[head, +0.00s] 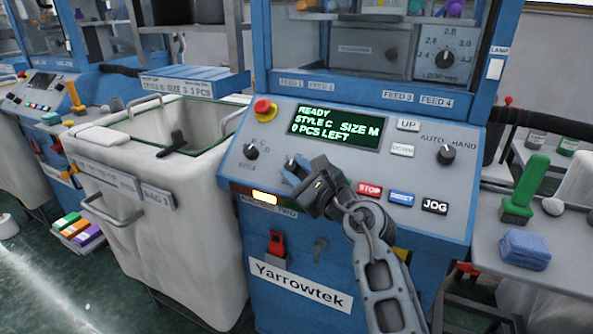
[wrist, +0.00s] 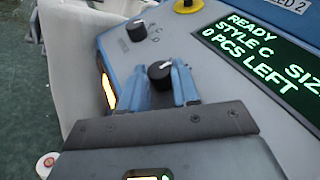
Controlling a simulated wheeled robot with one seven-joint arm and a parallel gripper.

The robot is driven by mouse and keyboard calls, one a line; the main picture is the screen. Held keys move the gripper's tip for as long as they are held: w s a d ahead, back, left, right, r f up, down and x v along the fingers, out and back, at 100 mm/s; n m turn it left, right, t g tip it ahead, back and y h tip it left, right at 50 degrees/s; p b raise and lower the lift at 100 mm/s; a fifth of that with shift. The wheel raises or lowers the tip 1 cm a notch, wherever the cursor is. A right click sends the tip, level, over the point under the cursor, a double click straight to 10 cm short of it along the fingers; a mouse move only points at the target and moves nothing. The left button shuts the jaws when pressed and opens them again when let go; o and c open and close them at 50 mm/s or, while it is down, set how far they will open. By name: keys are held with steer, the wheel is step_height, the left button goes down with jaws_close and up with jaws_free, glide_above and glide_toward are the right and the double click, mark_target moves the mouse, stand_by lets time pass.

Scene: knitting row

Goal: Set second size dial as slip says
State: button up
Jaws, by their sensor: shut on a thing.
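My gripper (head: 290,172) is over the sloped blue-and-grey control panel of the machine marked two. In the wrist view its blue fingers (wrist: 163,88) are shut on a round black dial (wrist: 160,70) with a white pointer mark, the size dial. My gripper hides this dial in the head view. Another black dial (head: 251,152), the style dial, sits to its left and also shows in the wrist view (wrist: 136,30). The green-lit display (head: 335,126) reads READY, STYLE C, SIZE M, 0 PCS LEFT. A slip (head: 180,84) at upper left appears to read SIZE S, 3 PCS.
A red stop knob (head: 264,108) stands near the display. STOP (head: 369,189), RESET (head: 402,198) and JOG (head: 435,206) buttons lie right of my gripper. A white fabric bin (head: 200,240) stands left. A green brush (head: 522,190) and blue cloth (head: 525,249) are right.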

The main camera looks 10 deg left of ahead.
jaws_close()
steer(key=shift+t+p, duration=0.3)
steer(key=shift+s+a+m+t+h+p, duration=0.15)
steer(key=shift+a+m+t+h+p, duration=0.1)
steer(key=shift+m+t+h+p, duration=0.75)
steer(key=m, duration=0.1)
steer(key=m+t+h, duration=0.1)
steer(key=m+t+h+p, duration=0.1)
steer(key=shift+s+a+f+m, duration=0.1)
steer(key=shift+a+f+m, duration=0.1)
steer(key=shift+a+m, duration=0.1)
steer(key=m+h, duration=0.1)
steer(key=m+t+h, duration=0.1)
steer(key=h, duration=0.1)
steer(key=m+t+h+b, duration=0.1)
steer(key=m, duration=0.1)
steer(key=shift+a+f+h, duration=0.15)
steer(key=shift+f+h, duration=0.1)
steer(key=shift+h, duration=0.15)
steer(key=shift+a+m+t+h+b, duration=0.1)
steer(key=shift+m+t+h+b, duration=0.4)
steer(key=shift+m+h, duration=0.75)
steer(key=shift+r+h, duration=0.1)
steer(key=shift+h, duration=0.15)
